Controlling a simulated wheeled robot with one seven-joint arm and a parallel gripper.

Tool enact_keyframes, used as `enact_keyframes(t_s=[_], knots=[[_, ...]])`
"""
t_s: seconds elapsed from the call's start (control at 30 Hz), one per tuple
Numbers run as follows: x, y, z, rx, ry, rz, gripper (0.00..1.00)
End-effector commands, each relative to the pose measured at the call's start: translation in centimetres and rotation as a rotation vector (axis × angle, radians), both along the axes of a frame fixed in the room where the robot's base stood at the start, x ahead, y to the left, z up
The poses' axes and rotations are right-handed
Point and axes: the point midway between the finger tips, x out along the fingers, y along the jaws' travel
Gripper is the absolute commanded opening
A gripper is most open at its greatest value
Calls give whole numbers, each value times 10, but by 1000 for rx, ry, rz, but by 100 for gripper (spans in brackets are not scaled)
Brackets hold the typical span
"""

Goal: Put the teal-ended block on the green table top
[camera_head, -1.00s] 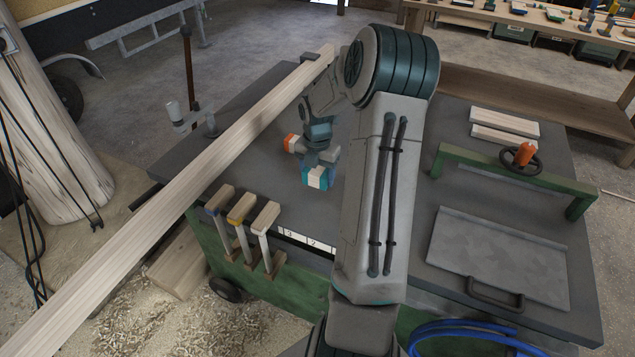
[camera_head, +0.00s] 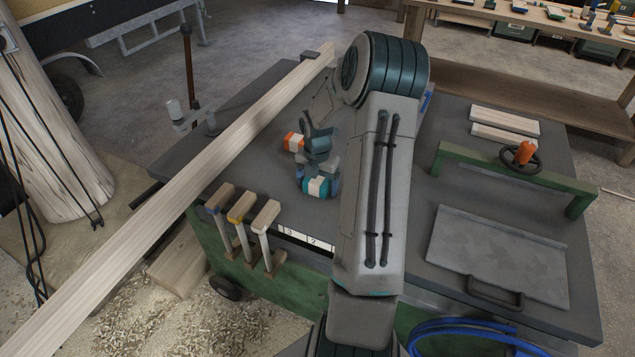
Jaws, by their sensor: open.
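The teal-ended block (camera_head: 317,188), pale in the middle with teal ends, shows on the dark top of the green-sided table (camera_head: 255,190). It seems to lie level on the top, but its underside is hidden. My gripper (camera_head: 319,180) is open, pointing down just behind and above the block, with a finger by each end. I cannot tell whether the fingers touch it.
An orange-ended block (camera_head: 293,142) is close behind-left of my gripper. A long plank (camera_head: 200,185) crosses the table's left side. Several clamps (camera_head: 240,207) stand at the front edge. A green bar clamp (camera_head: 480,163) and metal sheet (camera_head: 497,255) are right.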

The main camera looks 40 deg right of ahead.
Motion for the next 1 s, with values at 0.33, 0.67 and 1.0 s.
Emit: enact_keyframes(t_s=[0.33, 0.67, 1.0], knots=[[1, -1, 41, -3, -4, -2, 85], [0, -1, 106, -2, -2, -2, 85], [-4, 19, 135, -22, 0, -86, 85]])
